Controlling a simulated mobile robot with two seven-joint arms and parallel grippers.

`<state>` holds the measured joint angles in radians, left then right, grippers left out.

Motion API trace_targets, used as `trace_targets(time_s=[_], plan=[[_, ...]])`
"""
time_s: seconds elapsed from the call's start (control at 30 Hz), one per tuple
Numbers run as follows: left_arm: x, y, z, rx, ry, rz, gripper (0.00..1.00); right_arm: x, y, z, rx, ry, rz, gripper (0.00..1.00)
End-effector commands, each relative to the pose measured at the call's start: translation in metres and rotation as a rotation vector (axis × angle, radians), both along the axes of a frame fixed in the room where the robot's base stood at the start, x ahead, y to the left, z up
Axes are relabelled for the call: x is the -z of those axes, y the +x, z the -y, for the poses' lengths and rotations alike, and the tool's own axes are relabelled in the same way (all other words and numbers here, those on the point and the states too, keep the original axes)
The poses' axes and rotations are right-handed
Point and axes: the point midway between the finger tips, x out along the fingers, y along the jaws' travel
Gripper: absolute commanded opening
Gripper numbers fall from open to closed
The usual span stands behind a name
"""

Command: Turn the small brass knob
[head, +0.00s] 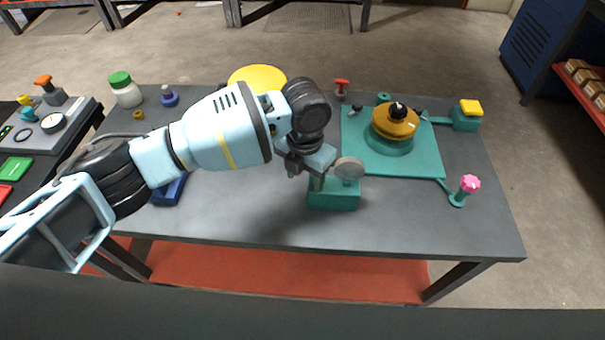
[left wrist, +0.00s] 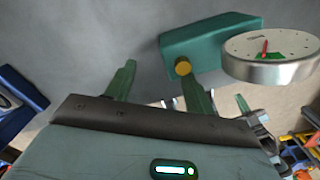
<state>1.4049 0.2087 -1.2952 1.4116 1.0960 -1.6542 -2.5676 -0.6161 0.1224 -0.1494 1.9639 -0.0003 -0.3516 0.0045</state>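The small brass knob (left wrist: 183,66) sticks out of the side of a teal block (left wrist: 212,40) in the left wrist view. In the head view the block (head: 333,200) stands near the table's front edge, and I cannot make out the knob there. A round gauge (left wrist: 270,52) with a red needle is attached to the block; it also shows in the head view (head: 349,168). My left gripper (left wrist: 157,70) is open, its fingers apart with nothing between them. The tip of its right-hand finger appears close to the knob; I cannot tell whether they touch. My right gripper is not in view.
A teal plate (head: 425,160) with a brass-coloured round part (head: 395,122) and a pink knob (head: 469,184) lies right of the block. A yellow disc (head: 257,77) and a blue object (head: 168,192) are near my left arm. The table's front right is clear.

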Motion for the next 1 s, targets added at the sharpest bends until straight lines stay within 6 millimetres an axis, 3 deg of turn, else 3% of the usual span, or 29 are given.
trace_targets(time_s=[0.07, 0.4, 1.0], plan=[[0.004, -0.001, -0.004, -0.007, 0.013, -0.006, 0.51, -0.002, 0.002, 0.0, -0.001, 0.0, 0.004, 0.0], [-0.034, 0.001, -0.001, -0.005, 0.003, 0.005, 0.51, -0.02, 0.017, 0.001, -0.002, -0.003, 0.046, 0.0], [-0.079, 0.0, 0.0, -0.001, 0.0, 0.002, 0.51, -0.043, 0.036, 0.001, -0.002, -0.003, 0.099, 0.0]])
